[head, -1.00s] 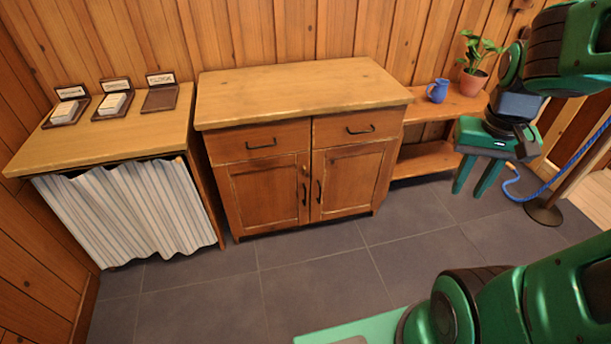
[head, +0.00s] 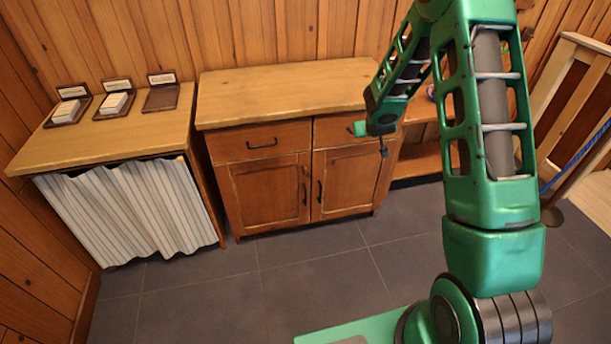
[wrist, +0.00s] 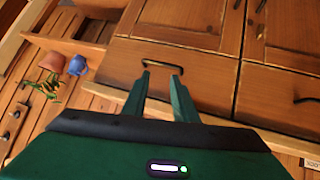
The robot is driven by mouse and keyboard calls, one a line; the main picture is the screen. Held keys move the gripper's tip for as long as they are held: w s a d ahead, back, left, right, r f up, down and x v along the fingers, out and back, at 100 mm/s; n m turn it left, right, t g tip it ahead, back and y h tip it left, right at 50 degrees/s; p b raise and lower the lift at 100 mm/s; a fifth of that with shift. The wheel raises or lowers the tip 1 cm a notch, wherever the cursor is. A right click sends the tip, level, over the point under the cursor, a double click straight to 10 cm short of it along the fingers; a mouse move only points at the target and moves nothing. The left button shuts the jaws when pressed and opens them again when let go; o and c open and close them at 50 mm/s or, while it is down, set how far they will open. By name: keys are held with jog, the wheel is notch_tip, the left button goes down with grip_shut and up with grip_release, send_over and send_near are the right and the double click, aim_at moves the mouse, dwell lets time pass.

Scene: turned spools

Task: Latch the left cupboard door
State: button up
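The left cupboard door (head: 264,194) is a wooden panel that looks closed, level with the right door (head: 345,183). A small dark piece, seemingly the latch (head: 305,171), is near its upper right edge, above its dark handle (head: 305,193); its exact turn is too small to tell. My gripper (head: 361,129) is in front of the right drawer, up and to the right of the latch. In the wrist view my gripper (wrist: 162,75) is open and empty, its fingertips near the right drawer's handle (wrist: 162,68); I cannot tell whether they touch it.
The cupboard top (head: 285,88) is bare. A curtained table (head: 105,140) with small trays stands at the left. A blue mug (wrist: 78,65) and a potted plant (wrist: 50,65) are on the side shelf. The grey floor (head: 310,270) in front is clear.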

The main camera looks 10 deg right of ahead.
jog(key=w+a+f+n+t+y, duration=0.1)
jog(key=w+a+f+t, duration=0.1)
jog(key=w+a+f, duration=0.35)
jog(key=w+a+f+n+t+y, duration=0.1)
jog(key=w+a+f+t, duration=0.15)
jog(key=a+f, duration=0.6)
jog(key=s+a+f+t+y, duration=0.1)
jog(key=s+a+f+t, duration=0.15)
jog(key=f, duration=0.45)
jog(key=s+a+f+t+y, duration=0.1)
jog(key=s+a+f+t, duration=0.1)
jog(key=s+a+f, duration=0.3)
jog(key=w+d+f, duration=0.1)
jog(key=w, duration=1.1)
jog(key=shift+d, duration=0.25)
jog(key=shift+f, duration=0.1)
grip_shut()
